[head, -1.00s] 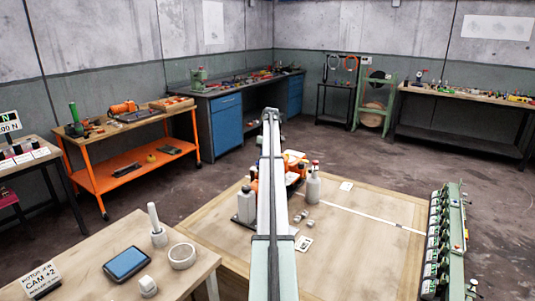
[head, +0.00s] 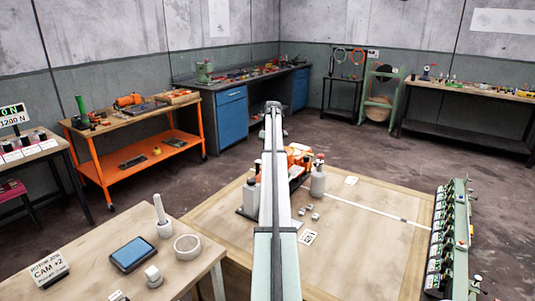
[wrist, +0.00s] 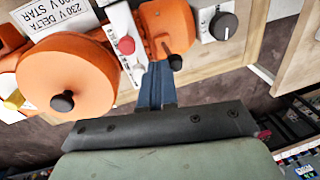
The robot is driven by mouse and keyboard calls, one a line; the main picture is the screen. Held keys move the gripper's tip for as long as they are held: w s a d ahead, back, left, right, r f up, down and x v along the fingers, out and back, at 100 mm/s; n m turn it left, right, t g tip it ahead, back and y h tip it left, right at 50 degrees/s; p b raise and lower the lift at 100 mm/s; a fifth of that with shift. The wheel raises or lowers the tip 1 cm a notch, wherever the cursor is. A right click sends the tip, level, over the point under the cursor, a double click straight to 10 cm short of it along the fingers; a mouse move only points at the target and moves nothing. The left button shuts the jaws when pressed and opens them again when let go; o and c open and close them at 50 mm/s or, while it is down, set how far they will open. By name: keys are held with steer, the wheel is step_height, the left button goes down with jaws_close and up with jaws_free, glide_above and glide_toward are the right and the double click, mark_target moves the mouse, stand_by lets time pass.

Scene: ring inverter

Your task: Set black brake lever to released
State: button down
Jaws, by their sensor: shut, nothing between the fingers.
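My gripper (wrist: 158,72) shows in the wrist view with its blue fingers together and nothing between them. The fingertips lie close beside a black knob (wrist: 175,62) at the lower edge of an orange part (wrist: 165,25). This knob may be the black brake lever's end; I cannot tell its setting or whether the fingers touch it. A large orange disc (wrist: 62,75) with a black knob (wrist: 62,101) lies to the left. In the head view my arm hides the gripper and much of the orange machine (head: 299,158).
A red knob (wrist: 126,45) on a white plate sits just left of the fingertips. A grey dial (wrist: 222,26) is at the upper right. Pale bottles (head: 318,181) stand by the machine on the wooden table (head: 365,245). A row of switches (head: 447,235) lines its right side.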

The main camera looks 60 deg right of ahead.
steer(key=shift+a, duration=0.15)
steer(key=shift+a+h, duration=0.3)
steer(key=shift+h, duration=0.1)
steer(key=a, duration=0.3)
steer(key=shift+d, duration=0.2)
steer(key=shift+d+f, duration=0.1)
steer(key=shift+d, duration=0.4)
steer(key=shift+s+d+f, duration=0.1)
steer(key=shift+d+f, duration=0.05)
